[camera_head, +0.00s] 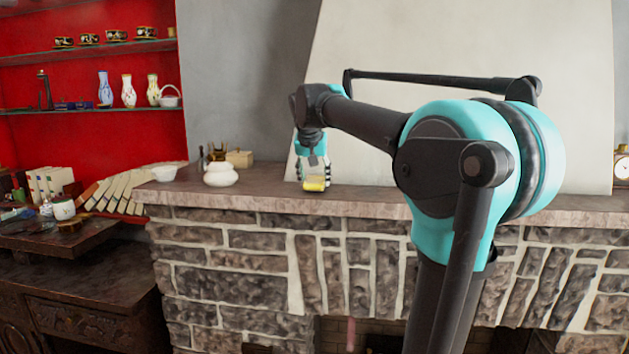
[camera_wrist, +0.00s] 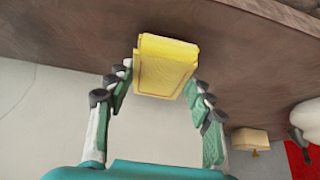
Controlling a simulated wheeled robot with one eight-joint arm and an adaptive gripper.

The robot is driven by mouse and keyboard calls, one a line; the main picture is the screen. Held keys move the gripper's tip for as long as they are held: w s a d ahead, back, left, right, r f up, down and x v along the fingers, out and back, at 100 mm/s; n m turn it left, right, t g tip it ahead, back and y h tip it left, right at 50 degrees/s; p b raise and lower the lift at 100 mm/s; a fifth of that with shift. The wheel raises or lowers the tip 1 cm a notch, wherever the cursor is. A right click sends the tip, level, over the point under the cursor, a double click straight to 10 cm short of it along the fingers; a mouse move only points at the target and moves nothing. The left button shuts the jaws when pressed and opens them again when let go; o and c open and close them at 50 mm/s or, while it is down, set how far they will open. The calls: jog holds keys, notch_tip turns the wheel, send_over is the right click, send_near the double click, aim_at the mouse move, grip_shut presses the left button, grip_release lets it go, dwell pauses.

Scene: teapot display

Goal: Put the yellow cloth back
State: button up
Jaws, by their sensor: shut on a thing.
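The yellow cloth (camera_head: 314,184) is a small, folded, block-like piece just at the mantel's top near its front edge, in the head view. My gripper (camera_head: 314,172) points down above it, with its fingers around it. In the wrist view the cloth (camera_wrist: 165,68) sits between the two fingertips of my gripper (camera_wrist: 160,80), which is shut on it. I cannot tell whether the cloth touches the mantel (camera_head: 260,190). The palm side of the cloth faces the wrist camera; its far side is hidden.
Red shelves with vases (camera_head: 128,91) are at the far left. A clock (camera_head: 621,168) is at the right. The mantel near my gripper looks clear.

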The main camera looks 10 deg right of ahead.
jog(key=shift+f, duration=0.35)
jog(key=o, duration=1.2)
jog(key=shift+f, duration=0.1)
jog(key=shift+o, duration=0.2)
jog(key=v, duration=1.2)
